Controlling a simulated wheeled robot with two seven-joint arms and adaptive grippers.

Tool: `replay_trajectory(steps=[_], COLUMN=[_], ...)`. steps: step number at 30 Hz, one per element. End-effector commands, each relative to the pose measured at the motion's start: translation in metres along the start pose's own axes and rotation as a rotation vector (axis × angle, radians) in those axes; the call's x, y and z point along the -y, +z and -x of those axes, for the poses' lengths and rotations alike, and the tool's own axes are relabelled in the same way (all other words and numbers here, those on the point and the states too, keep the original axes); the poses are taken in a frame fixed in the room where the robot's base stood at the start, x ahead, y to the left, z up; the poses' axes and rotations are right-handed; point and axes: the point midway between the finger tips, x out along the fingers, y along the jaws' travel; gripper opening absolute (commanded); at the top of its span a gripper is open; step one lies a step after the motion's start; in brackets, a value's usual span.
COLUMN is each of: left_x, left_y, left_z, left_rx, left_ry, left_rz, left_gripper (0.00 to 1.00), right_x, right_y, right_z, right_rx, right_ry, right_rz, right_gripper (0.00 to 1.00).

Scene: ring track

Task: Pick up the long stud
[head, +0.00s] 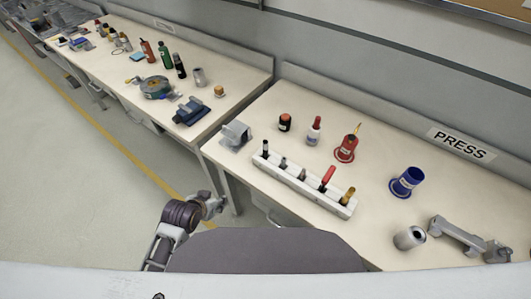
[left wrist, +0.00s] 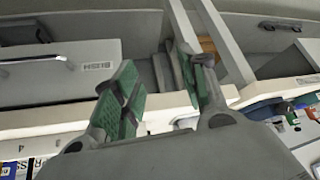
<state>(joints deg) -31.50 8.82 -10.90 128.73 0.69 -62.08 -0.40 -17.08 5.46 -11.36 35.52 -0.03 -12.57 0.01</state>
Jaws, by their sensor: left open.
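A white rack (head: 305,191) on the right bench holds several upright pieces. At its left end stands a dark, slim, tall piece (head: 265,149); two short grey pieces stand to its right, then a red-handled and a yellow-handled one. I cannot tell surely which is the long stud. My left gripper (head: 213,203) is off the bench's front edge, left of and below the rack. In the left wrist view my left gripper (left wrist: 163,98) shows two green-padded fingers apart with nothing held between them. My right gripper is not in view.
On the right bench (head: 370,225) stand a grey block (head: 236,136), a red holder (head: 346,149), a blue cup (head: 406,181), a metal cylinder (head: 409,238) and a grey jointed metal piece (head: 456,236). The left bench (head: 225,68) holds tools and bottles. A gap separates the benches.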

Motion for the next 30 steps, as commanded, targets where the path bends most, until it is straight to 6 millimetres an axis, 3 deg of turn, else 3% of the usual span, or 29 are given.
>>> replay_trajectory(steps=[15,30], left_x=[-0.038,-0.078], left_y=[-0.066,-0.101], left_z=[0.004,0.014], left_rx=[-0.362,-0.711], left_ry=[0.068,0.149], left_rz=[-0.058,-0.087], left_gripper=[0.43,0.43], right_x=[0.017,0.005], right_y=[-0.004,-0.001], right_z=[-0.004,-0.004], right_rx=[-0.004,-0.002], right_ry=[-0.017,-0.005], right_rz=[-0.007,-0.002], right_gripper=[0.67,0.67])
